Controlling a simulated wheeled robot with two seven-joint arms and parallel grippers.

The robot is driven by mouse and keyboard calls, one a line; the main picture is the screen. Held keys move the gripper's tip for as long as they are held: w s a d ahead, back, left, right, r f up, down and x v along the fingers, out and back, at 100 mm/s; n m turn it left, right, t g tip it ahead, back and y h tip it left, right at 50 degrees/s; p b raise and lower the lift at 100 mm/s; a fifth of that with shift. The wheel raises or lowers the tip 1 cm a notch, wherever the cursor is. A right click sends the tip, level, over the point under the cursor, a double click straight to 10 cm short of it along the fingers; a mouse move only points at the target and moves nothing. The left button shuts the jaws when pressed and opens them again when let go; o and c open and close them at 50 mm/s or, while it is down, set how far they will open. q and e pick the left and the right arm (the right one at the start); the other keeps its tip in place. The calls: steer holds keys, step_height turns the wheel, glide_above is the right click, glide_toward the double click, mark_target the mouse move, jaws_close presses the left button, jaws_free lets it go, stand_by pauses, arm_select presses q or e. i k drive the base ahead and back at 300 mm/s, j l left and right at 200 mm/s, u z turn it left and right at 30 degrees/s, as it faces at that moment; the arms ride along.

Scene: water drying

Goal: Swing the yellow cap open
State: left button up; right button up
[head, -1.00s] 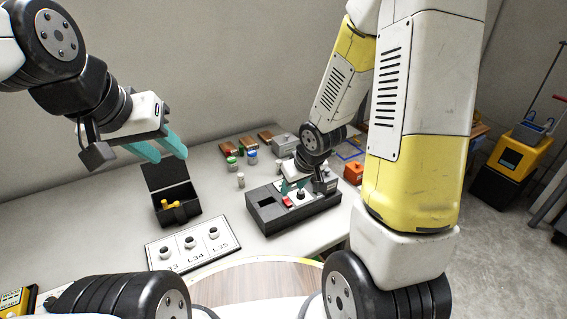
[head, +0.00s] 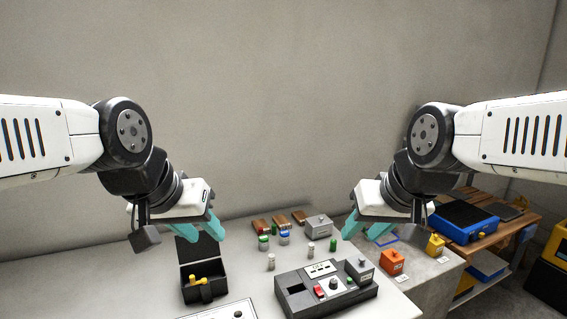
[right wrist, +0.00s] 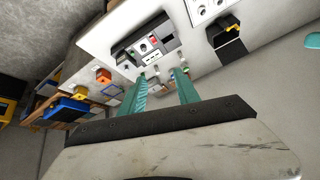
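A small yellow block with a knob on top (head: 435,246) stands at the right end of the table in the head view. It is the nearest match to a yellow cap, but I cannot make out a lid or hinge. It shows small in the right wrist view (right wrist: 86,88). A yellow piece (head: 203,281) also lies in an open black box (head: 205,294). My left gripper (head: 197,229) is open and empty above that box. My right gripper (head: 367,232) is open and empty in the air, left of the yellow block; its parted fingers show in the right wrist view (right wrist: 160,76).
A grey device (head: 325,291) with a red switch stands front centre. An orange block (head: 391,262) stands left of the yellow one. Small capped vials (head: 284,238) and a grey box (head: 319,227) stand behind. A wooden shelf (head: 500,222) with a blue case (head: 463,221) is right.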

mark_target(435, 247)
steer(key=z, duration=1.25)
steer(key=u, duration=0.6)
steer(key=i+l+u, duration=0.15)
steer(key=u, duration=0.15)
steer(key=i+l+u, duration=0.1)
steer(key=l+u, duration=0.2)
steer(key=i+l+u, duration=0.1)
steer(key=l+u, duration=0.15)
steer(key=l, duration=0.2)
steer(key=i+l+u, duration=0.25)
steer(key=l, duration=1)
steer(key=l+u, duration=0.3)
steer(key=l, duration=2.15)
